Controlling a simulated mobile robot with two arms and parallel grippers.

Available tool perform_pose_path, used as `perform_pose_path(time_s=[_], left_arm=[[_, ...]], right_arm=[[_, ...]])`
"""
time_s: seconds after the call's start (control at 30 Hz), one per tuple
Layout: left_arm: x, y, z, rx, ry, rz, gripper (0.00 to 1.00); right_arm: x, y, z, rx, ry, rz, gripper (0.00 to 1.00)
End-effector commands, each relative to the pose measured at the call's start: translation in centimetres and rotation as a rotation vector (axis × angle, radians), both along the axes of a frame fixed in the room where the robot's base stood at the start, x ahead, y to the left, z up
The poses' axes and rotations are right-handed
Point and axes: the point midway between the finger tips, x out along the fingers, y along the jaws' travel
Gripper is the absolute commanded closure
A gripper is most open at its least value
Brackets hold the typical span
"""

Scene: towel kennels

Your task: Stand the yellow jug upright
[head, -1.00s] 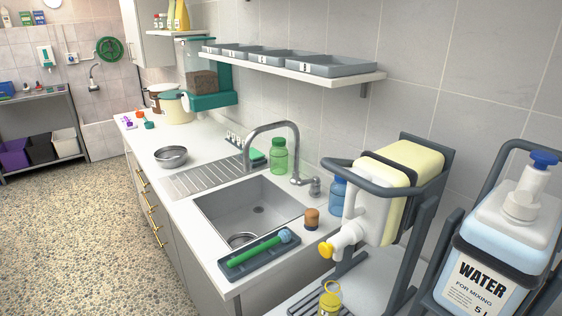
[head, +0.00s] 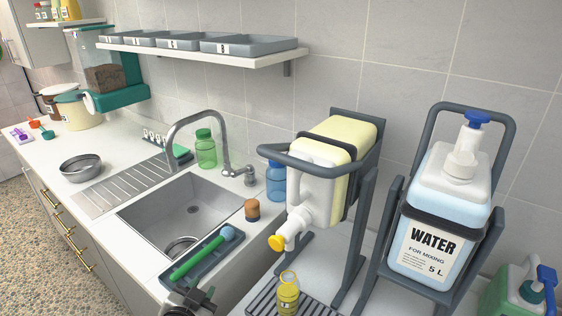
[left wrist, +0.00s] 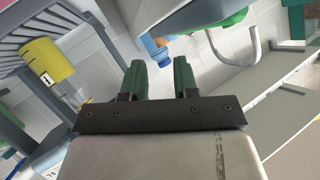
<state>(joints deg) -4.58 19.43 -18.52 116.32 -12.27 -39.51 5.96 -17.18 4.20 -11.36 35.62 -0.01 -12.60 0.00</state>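The yellow jug (head: 356,139) lies tipped over in a dark grey tilting cradle (head: 366,205). Its white neck end faces front left, with a yellow cap (head: 276,242) low over the drip grille. My left gripper (head: 205,298) shows only as a dark tip at the bottom edge of the head view, in front of the counter and well apart from the jug. In the left wrist view its two green-padded fingers (left wrist: 158,78) are spread with nothing between them. My right gripper is not in view.
A water jug (head: 440,225) stands upright in a neighbouring cradle. A green jug (head: 512,291) is at lower right. The sink (head: 180,212) and tool tray (head: 193,270) lie left.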

Motion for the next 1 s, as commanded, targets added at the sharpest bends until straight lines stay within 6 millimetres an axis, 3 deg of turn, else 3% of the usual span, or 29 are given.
perform_pose_path(time_s=[0.1,0.27,0.4,0.5,0.7,1.0], left_arm=[[3.0,-0.9,5.0,0.047,-0.204,-0.089,0.71],[5.8,-3.3,14.0,0.147,-0.563,-0.289,0.71],[5.9,-5.8,21.5,0.280,-0.874,-0.530,0.71],[4.9,-7.1,25.3,0.394,-1.047,-0.717,0.71],[2.6,-7.8,28.9,0.613,-1.230,-1.041,0.71],[1.6,-8.1,29.8,0.725,-1.268,-1.204,0.71]], right_arm=[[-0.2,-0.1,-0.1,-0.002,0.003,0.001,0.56],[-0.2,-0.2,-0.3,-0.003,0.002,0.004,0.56],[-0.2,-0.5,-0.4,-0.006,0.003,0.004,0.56],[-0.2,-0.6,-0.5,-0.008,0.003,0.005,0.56],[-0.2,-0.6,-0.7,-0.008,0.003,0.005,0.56],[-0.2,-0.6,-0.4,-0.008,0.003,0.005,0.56]])
